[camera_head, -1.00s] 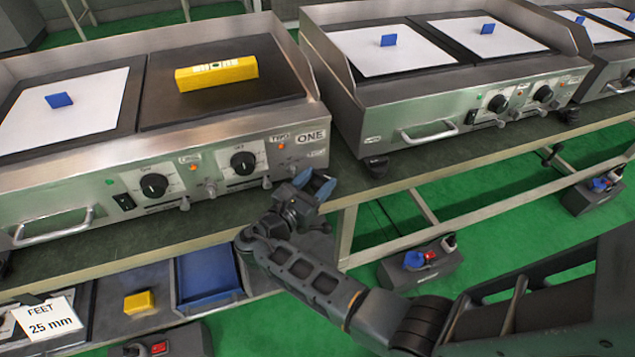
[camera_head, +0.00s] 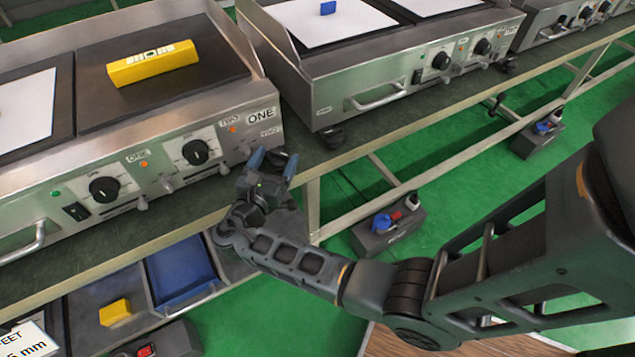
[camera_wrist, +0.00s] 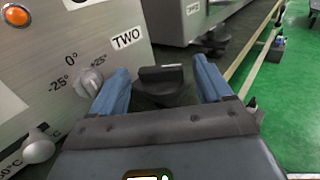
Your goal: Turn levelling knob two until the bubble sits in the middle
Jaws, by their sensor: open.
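My gripper (camera_head: 273,167), with blue fingers, is open at the right front corner of the left griddle. In the wrist view a black knob (camera_wrist: 162,84) with a raised bar lies between and beyond the open fingers (camera_wrist: 160,90), with gaps on both sides. It sits low by the corner, near a "TWO" label (camera_wrist: 126,38). In the head view the knob is partly hidden by the fingers. A yellow spirit level (camera_head: 165,66) lies on the griddle's dark right plate. Its vial is too small to tell where the bubble is.
A small grey dial (camera_wrist: 88,82) on the panel is close to the left finger in the wrist view. A second griddle (camera_head: 375,75) stands to the right on the same bench (camera_head: 420,125). A blue tray (camera_head: 180,272) and yellow block (camera_head: 115,312) are below.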

